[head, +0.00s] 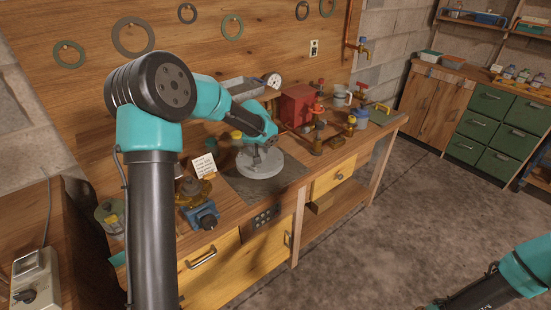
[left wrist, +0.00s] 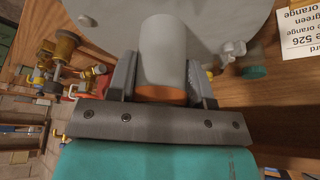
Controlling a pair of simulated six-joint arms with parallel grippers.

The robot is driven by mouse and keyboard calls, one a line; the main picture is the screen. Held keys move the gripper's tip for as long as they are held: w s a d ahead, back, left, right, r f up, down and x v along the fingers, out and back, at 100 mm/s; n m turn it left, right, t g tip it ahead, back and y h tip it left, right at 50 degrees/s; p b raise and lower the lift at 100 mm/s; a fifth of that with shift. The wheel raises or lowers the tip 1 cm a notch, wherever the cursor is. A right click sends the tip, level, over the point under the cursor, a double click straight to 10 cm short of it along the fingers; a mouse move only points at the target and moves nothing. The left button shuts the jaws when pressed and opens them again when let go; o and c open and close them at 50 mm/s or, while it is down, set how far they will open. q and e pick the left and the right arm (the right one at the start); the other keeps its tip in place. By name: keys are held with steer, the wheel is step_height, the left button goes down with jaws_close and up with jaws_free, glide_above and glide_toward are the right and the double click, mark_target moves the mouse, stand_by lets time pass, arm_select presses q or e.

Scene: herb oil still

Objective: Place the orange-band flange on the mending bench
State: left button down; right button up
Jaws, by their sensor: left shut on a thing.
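The orange-band flange is a wide grey disc (head: 259,164) with a round neck. In the left wrist view its neck (left wrist: 165,50) has an orange band (left wrist: 162,94) at the end between my fingers. My left gripper (head: 255,146) is shut on the neck from above; its fingers show on both sides in the left wrist view (left wrist: 162,75). The disc is over a dark grey mat (head: 236,184) on the wooden bench (head: 300,172). I cannot tell whether it touches the mat. Of my right arm only a part shows, at the lower right; its gripper is out of view.
A written card (head: 204,165) and a blue vise (head: 204,216) stand left of the disc. A red box (head: 297,105) and brass fittings (head: 351,125) stand to its right. A grey tray (head: 240,88) and a gauge (head: 273,80) are behind. Rings hang on the back board.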

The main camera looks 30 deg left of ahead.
arm_select(q)
steer(key=shift+w+a+r, duration=0.1)
steer(key=shift+w, duration=0.1)
stand_by(0.3)
steer(key=shift+f, duration=3.45)
steer(key=shift+f, duration=0.55)
steer(key=shift+c, duration=2.3)
jaws_free()
steer(key=shift+f, duration=0.1)
steer(key=v, duration=1.7)
steer(key=shift+r, duration=0.3)
